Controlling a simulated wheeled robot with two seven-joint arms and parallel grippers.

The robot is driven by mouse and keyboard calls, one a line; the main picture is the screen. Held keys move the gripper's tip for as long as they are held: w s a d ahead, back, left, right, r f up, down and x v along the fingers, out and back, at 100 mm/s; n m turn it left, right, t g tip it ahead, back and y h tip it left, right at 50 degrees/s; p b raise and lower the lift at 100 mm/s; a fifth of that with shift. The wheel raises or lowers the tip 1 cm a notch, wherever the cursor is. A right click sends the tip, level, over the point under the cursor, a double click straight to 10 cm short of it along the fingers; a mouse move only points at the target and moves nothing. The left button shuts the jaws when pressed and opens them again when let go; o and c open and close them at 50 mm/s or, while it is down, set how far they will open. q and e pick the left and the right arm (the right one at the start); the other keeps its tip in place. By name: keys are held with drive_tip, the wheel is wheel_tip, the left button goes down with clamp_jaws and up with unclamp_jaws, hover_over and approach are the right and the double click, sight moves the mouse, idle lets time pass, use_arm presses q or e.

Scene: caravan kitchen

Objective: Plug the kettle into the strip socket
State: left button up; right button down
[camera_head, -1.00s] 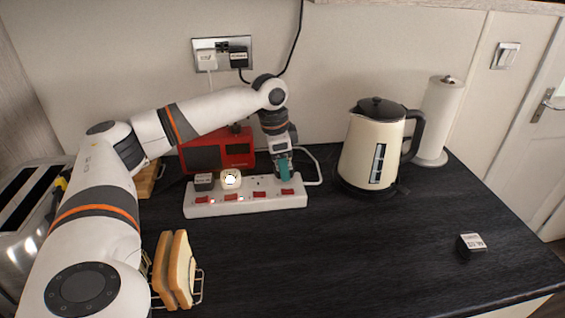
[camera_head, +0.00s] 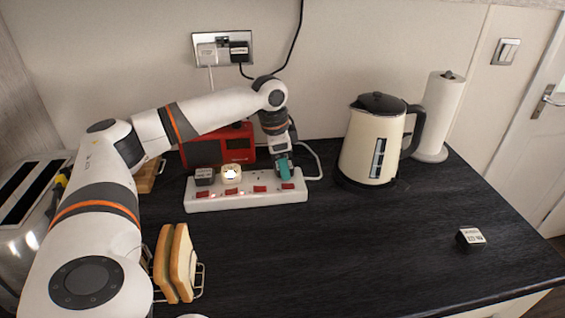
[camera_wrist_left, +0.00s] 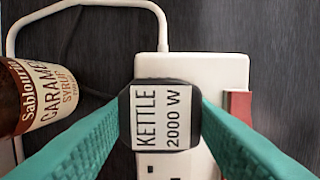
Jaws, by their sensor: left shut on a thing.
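My left gripper (camera_head: 285,168), with teal fingers, points down over the right end of the white strip socket (camera_head: 247,199). It is shut on the kettle plug (camera_wrist_left: 162,115), a black plug labelled "KETTLE 2000 W", with a finger on each side. In the left wrist view the plug lies over the end of the strip (camera_wrist_left: 220,70); I cannot tell whether it is seated. In the head view the fingers hide the plug. The cream kettle (camera_head: 358,151) stands upright on its base right of the strip. My right gripper is not in view.
The strip's left end holds a black plug (camera_head: 204,177) and a lit cream plug (camera_head: 231,173). A red radio (camera_head: 236,145) stands behind. A loose labelled black plug (camera_head: 470,238) lies at right. A syrup bottle (camera_wrist_left: 30,98) is beside the strip.

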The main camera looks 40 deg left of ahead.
use_arm(q)
drive_tip(key=shift+s+d+f, duration=0.15)
drive_tip(key=shift+s+f, duration=0.1)
drive_tip(key=shift+f, duration=0.35)
drive_tip(key=o, duration=0.8)
drive_tip(key=shift+o, duration=1.2)
drive_tip(key=shift+w+f, duration=0.1)
drive_tip(key=shift+f, duration=0.05)
wheel_tip(320, 180, up, 13)
drive_tip(key=s+a, duration=0.1)
drive_tip(key=shift+a, duration=0.35)
drive_tip(key=shift+s, duration=0.1)
